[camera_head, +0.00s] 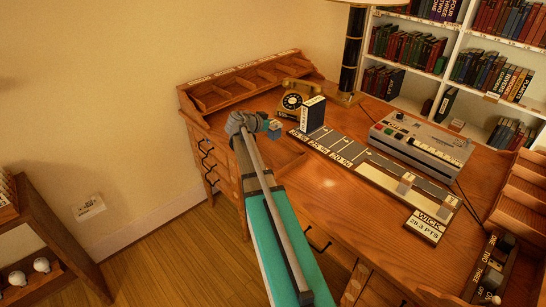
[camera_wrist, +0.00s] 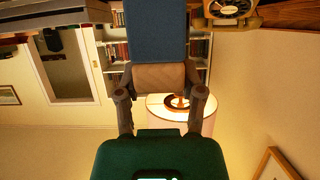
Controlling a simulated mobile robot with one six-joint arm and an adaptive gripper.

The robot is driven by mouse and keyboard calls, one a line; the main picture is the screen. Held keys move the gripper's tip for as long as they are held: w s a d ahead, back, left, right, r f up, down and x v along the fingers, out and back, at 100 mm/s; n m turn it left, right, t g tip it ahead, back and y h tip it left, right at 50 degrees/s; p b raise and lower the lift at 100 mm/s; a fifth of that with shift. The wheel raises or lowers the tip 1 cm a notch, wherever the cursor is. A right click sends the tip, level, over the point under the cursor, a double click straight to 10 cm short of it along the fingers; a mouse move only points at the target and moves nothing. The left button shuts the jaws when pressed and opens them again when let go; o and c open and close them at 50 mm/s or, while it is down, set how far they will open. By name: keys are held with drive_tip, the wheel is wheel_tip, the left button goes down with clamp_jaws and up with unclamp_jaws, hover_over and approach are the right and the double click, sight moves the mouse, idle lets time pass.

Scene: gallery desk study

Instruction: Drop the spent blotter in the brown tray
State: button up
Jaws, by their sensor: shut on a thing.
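My gripper (camera_head: 262,125) is above the desk's left part, shut on a small block that I take for the spent blotter (camera_head: 275,127). In the wrist view a tan face of the blotter (camera_wrist: 160,78) shows between the two fingers (camera_wrist: 160,100). A dark blue panel (camera_wrist: 157,30) shows right beside it; I cannot tell whether it is part of the blotter or the upright box behind.
A wooden pigeonhole rack (camera_head: 240,83) lines the back left. A labelled grey strip (camera_head: 375,168), a grey machine (camera_head: 422,140) and a lamp (camera_head: 350,60) are further right.

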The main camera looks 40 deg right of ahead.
drive_tip(key=shift+f+b, duration=0.7)
drive_tip(key=shift+f, duration=0.25)
drive_tip(key=o, duration=1.3)
drive_tip(key=shift+c, duration=0.2)
